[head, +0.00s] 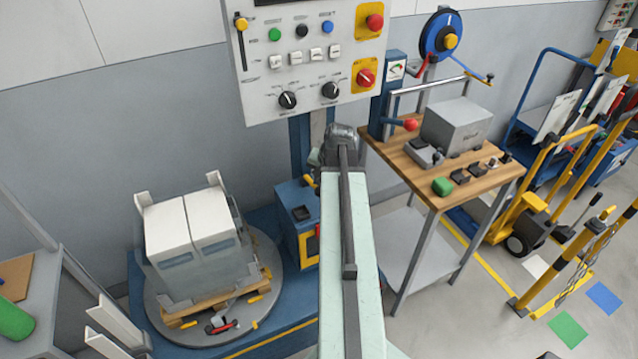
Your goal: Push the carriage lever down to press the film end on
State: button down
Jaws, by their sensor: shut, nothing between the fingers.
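My arm reaches away from me up the middle of the head view, and my gripper (341,135) is at its far end, in front of the blue column. It is seen from behind, and its fingertips are mostly hidden by the wrist. It is shut and holds nothing. A blue carriage box (297,215) with a yellow-framed opening stands just left of my arm. A small yellow part (312,182) shows at its top, close to my wrist; I cannot tell whether this is the carriage lever. The film end is not clearly seen. White boxes (187,222) stand wrapped on the turntable.
The control panel (310,55) hangs above my gripper. A wooden workbench (415,172) with a red-knobbed lever (411,125) and a grey box (456,125) stands to the right. The turntable (271,275) lies left. Yellow posts (560,260) and trolleys fill the far right.

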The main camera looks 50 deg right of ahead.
jog(key=shift+s+a+f+b, duration=0.1)
jog(key=shift+s+f+b, duration=0.1)
jog(key=shift+f+b, duration=0.3)
jog(key=shift+s+a+f+b, duration=0.1)
jog(key=shift+s+f+b, duration=0.05)
jog(key=shift+f+b, duration=0.3)
dwell(0.7)
jog(key=shift+r, duration=0.15)
dwell(0.5)
jog(key=shift+w+d+r+p, duration=0.15)
jog(key=shift+w+r+p, duration=0.15)
jog(key=shift+r+p, duration=0.45)
jog(key=shift+w+d+r+p, duration=0.1)
jog(key=shift+w+r+p, duration=0.2)
jog(key=shift+r+p, duration=0.45)
jog(key=shift+w+d+r+p, duration=0.15)
jog(key=shift+w+r+p, duration=0.15)
jog(key=shift+r+p, duration=0.45)
jog(key=shift+f, duration=0.1)
jog(key=r+p, duration=0.1)
jog(key=w+r+p, duration=0.1)
jog(key=r+p, duration=0.2)
jog(key=shift+w+d+r+p, duration=0.25)
jog(key=shift+w+d+p, duration=0.15)
